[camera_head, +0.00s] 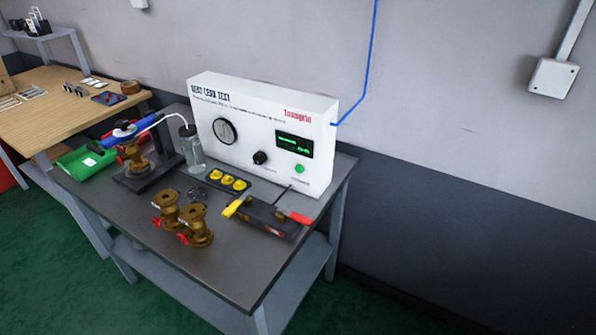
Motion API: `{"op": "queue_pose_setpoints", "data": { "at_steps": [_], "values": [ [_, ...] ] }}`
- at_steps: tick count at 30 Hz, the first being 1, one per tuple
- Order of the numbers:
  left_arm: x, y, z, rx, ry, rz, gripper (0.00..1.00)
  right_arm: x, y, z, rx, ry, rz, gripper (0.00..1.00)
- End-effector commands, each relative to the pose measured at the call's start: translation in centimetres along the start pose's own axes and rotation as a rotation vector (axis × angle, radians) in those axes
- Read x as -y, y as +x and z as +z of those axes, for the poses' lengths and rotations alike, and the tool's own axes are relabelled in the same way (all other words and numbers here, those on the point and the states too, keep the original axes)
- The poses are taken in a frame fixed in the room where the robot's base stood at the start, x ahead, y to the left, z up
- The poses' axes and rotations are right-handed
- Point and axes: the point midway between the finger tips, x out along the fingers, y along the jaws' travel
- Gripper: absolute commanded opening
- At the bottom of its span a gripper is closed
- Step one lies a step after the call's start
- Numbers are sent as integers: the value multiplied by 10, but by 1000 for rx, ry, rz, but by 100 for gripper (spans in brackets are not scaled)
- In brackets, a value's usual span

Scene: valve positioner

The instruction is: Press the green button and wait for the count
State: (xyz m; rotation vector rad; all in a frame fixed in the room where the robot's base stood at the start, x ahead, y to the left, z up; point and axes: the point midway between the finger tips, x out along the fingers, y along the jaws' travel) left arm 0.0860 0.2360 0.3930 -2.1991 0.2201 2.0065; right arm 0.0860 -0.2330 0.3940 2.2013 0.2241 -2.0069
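The green button (299,169) is on the front face of the white leak test box (260,105), at its lower right. It sits just below a dark display (294,144) with green text too small to read. A black knob (260,158) and a round gauge (224,131) are to the left of the button on the same face. Nothing covers the button. Neither of my grippers shows in the head view.
The box stands on a grey metal table (240,275). A wooden table (50,110) is at the left.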

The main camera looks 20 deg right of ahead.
Motion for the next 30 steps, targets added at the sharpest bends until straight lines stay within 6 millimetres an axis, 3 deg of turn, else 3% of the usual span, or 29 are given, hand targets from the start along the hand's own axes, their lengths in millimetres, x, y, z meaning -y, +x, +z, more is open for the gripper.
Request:
{"op": "queue_pose_setpoints", "data": {
  "at_steps": [6, 30],
  "values": [
    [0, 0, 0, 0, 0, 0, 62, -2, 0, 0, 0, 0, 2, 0],
    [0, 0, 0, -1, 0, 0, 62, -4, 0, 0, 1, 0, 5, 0]
  ]
}}
